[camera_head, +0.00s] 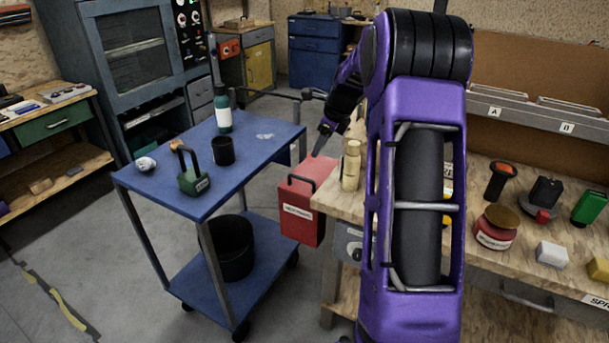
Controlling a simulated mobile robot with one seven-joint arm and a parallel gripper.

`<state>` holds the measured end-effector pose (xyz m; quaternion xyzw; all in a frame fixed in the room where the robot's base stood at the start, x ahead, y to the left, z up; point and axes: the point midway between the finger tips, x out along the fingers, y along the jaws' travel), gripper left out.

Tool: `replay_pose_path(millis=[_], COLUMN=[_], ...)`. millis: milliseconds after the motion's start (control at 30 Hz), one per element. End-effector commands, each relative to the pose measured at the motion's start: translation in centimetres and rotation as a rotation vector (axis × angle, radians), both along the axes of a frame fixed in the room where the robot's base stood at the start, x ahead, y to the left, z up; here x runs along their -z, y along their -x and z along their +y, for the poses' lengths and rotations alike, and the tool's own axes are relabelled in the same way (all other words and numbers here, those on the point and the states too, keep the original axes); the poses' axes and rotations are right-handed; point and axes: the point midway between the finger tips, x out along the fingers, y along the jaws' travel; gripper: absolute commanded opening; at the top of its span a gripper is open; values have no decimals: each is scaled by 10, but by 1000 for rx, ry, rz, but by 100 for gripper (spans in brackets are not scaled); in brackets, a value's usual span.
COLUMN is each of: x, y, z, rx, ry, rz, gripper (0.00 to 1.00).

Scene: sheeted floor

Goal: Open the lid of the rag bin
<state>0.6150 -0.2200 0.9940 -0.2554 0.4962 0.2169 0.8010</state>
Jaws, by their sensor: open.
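The rag bin appears to be the red box (298,228) with a white label, between the blue cart and the wooden workbench. A dark handle shows near its upper front edge. Its lid (318,168) is the red top surface, which looks closed, though the view is too small to be sure. My gripper (320,145) is above the back of the bin's top, pointing down. It is open and holds nothing visible. I cannot tell whether its fingertips touch the lid. My purple arm covers part of the workbench to the right of the bin.
The blue cart (250,160) stands left of the bin, with a green bottle (222,110), black cup (223,150) and green weight-like object (192,178) on top. A beige bottle (351,166) stands on the workbench edge (335,203), close to my gripper.

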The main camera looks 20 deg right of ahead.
Motion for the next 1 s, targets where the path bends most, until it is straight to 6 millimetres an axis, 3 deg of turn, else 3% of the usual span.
replay_pose_path(millis=[400, 600, 800, 1000], x=[86, 118, 134, 137], y=[-38, -53, -61, -62], z=[9, 13, 14, 14], rx=[-3, -4, -4, -3], ry=[-1, 2, 2, 3], rz=[2, 1, 1, 0], gripper=[47, 47, 47, 47])
